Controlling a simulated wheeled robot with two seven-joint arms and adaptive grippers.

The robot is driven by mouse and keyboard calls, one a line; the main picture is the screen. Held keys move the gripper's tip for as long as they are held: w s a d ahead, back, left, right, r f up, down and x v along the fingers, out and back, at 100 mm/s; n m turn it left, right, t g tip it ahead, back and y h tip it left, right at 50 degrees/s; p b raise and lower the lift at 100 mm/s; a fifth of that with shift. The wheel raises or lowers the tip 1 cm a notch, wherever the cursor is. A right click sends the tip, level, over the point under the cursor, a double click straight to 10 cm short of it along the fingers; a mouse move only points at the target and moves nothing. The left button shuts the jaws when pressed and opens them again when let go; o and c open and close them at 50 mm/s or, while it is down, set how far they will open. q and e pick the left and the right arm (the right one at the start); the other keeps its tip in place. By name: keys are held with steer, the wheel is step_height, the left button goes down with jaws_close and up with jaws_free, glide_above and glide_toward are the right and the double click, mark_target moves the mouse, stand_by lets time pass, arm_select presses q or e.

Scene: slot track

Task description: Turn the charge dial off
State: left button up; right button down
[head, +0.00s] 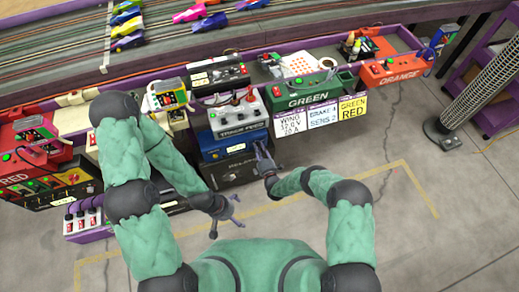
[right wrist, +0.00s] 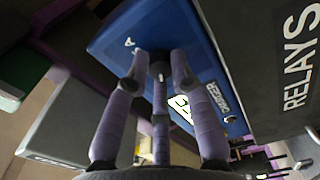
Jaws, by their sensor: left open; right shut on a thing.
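The blue charger box (head: 212,152) sits below the grey TRACK FEED box. It fills the middle of the right wrist view (right wrist: 135,30), turned on its side, with a white label on its front. My right gripper (head: 262,150) is at the right part of the charger's front. In the right wrist view, its purple fingers (right wrist: 158,72) are closed around a small dark dial (right wrist: 159,56). The fingers hide most of the dial, so I cannot tell its setting. My left gripper (head: 232,207) is open and empty, low over the floor in front of the shelves.
The TRACK FEED box (head: 238,120) stands directly above the charger. The dark RELAYS box (head: 232,173) is directly below it; it also shows in the right wrist view (right wrist: 285,60). White cards (head: 322,112) hang to the right. The floor in front is open.

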steer(key=shift+d+f+n, duration=0.15)
steer(key=shift+d+n, duration=0.15)
stand_by(0.4)
steer(key=c, duration=1.1)
jaws_free()
steer(key=shift+o, duration=0.2)
steer(key=v, duration=1.2)
steer(key=shift+w, duration=0.1)
